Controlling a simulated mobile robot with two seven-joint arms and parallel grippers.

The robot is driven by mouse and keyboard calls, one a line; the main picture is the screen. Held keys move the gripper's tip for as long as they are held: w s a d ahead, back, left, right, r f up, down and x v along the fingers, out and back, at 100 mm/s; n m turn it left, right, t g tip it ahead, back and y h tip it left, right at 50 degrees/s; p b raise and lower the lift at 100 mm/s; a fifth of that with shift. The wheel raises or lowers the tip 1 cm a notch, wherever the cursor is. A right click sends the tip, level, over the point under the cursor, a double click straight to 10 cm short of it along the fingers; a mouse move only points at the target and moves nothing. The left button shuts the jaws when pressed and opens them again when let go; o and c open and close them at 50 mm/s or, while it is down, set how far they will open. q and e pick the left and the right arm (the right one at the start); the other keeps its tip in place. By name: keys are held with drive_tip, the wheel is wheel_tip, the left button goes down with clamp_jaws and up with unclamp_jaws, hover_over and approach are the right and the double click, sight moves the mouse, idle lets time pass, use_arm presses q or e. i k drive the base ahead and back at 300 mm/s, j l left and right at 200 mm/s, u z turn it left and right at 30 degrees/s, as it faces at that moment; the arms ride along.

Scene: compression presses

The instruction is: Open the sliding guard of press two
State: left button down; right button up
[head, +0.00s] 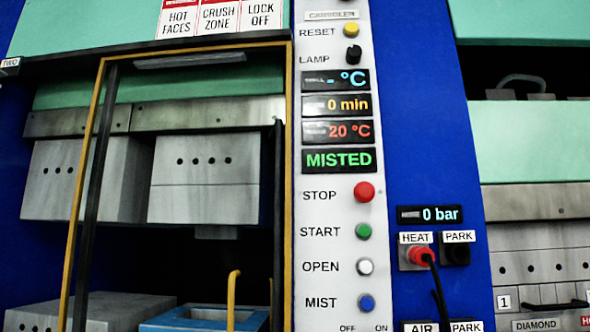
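The sign reading TWO (10,63) is at the far left edge of the head view. Beside it is a press with a tall yellow-edged frame (84,185) across its front, which looks like the sliding guard. I see the press inside through it. A dark upright bar (95,200) runs just inside the frame's left edge, and another dark bar (278,220) stands near its right edge. The frame reaches the white control panel on the right. Whether it is fully shut I cannot tell. Its lower end is out of view. Neither gripper is in view.
The control panel (333,180) has lit displays, one reading MISTED, and several buttons. A red plug (421,256) with a black cable sits in the HEAT socket. Grey blocks (205,180) hang inside the press above a blue-rimmed box (165,322). Another press (540,150) stands at right.

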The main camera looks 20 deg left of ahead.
sight(61, 322)
drive_tip(key=u, duration=1.3)
